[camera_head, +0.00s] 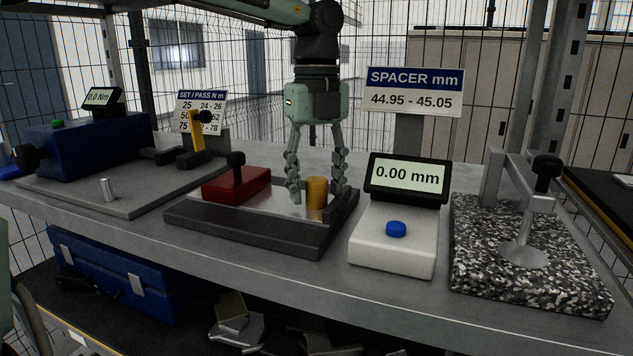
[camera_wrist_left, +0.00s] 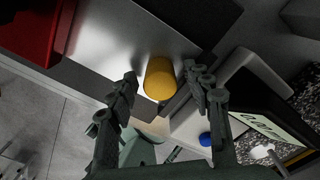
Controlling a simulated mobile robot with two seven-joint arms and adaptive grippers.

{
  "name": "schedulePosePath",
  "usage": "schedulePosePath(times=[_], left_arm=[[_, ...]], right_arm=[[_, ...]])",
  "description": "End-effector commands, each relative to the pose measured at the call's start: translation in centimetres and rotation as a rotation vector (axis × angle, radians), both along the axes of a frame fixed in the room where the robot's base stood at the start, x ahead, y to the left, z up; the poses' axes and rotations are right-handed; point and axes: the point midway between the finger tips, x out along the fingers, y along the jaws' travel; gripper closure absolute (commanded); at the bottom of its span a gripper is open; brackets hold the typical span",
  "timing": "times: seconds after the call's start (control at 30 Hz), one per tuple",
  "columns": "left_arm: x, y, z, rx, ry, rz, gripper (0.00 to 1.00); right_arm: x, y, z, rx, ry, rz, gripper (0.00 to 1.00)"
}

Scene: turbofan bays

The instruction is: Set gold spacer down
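The gold spacer (camera_head: 317,194) is a short upright cylinder standing on the shiny plate of a dark-framed tray (camera_head: 243,228), near the tray's right end. My left gripper (camera_head: 316,190) points down over it with its fingers apart, one on each side of the spacer. In the left wrist view, the spacer (camera_wrist_left: 159,78) lies between and beyond the open fingertips (camera_wrist_left: 163,80), with gaps visible on both sides. My right gripper is not in either view.
A red block with a black knob (camera_head: 236,184) sits on the tray's left. A white gauge reading 0.00 mm (camera_head: 392,240) stands close on the right. Further right is a speckled stone base with a stand (camera_head: 530,260). A blue torque tester (camera_head: 95,148) is at left.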

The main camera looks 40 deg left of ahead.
Motion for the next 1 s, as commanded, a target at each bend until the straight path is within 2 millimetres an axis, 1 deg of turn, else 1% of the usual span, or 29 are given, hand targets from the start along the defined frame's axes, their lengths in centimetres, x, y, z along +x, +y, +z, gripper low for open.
schedulePosePath(times=[0.3, 0.33, 0.37, 0.4, 0.5, 0.7, 0.83, 1.0], left_arm=[[0.0, 0.0, 0.2, 0.000, 0.000, 0.000, 0.49], [0.0, 0.0, 0.3, 0.000, 0.000, 0.000, 0.49], [0.0, 0.0, 0.5, 0.000, -0.001, 0.000, 0.49], [0.1, 0.0, 1.1, 0.001, -0.004, 0.001, 0.49], [0.1, 0.0, 3.0, 0.002, -0.006, 0.000, 0.49], [0.1, 0.0, 6.3, 0.002, -0.002, 0.001, 0.49], [0.0, 0.0, 7.4, 0.001, -0.001, 0.000, 0.49], [0.0, 0.0, 7.8, 0.001, 0.001, -0.001, 0.49]], right_arm=[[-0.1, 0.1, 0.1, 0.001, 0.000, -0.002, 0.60], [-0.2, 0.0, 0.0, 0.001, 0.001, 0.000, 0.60], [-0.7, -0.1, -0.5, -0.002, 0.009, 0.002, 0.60], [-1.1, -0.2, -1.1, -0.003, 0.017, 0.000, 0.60], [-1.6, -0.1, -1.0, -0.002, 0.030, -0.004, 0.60], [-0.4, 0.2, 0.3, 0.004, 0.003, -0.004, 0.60], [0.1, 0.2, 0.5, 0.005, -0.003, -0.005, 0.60], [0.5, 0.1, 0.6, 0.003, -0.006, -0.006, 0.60]])
